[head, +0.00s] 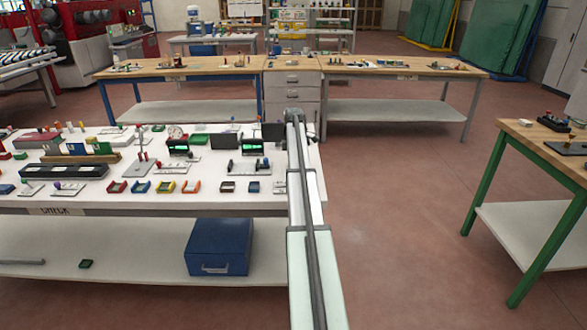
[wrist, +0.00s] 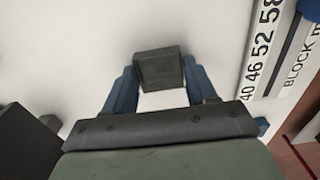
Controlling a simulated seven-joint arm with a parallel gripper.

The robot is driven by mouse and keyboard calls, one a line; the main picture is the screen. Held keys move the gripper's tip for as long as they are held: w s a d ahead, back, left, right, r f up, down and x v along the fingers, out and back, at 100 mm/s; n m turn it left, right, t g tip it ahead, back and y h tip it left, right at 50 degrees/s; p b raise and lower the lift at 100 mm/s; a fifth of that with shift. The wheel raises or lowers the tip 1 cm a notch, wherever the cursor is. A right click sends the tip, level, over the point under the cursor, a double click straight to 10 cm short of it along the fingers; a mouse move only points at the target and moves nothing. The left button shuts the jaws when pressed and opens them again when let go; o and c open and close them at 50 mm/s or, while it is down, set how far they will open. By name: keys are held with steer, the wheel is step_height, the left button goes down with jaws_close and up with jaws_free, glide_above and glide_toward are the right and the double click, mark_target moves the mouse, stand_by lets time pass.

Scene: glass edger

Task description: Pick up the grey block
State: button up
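The grey block (wrist: 160,70) is a small dark grey block in the upper middle of the wrist view, over a white surface. My gripper (wrist: 160,75) has one blue finger on each side of the block, and no gap shows between fingers and block. It looks shut on the block. I cannot tell whether the block touches the surface beneath. In the head view my arm reaches out along the right end of the white table (head: 130,204). It hides the fingers, and I cannot make out the block there.
A printed scale strip (wrist: 262,50) lies right of the block, near the table edge. A dark object (wrist: 28,145) is at lower left. Left of my arm, the table holds small coloured trays (head: 190,187) and a dark panel (head: 224,140). Open floor (head: 410,220) lies to the right.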

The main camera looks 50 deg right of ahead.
steer(key=c, duration=0.6)
steer(key=shift+c, duration=0.2)
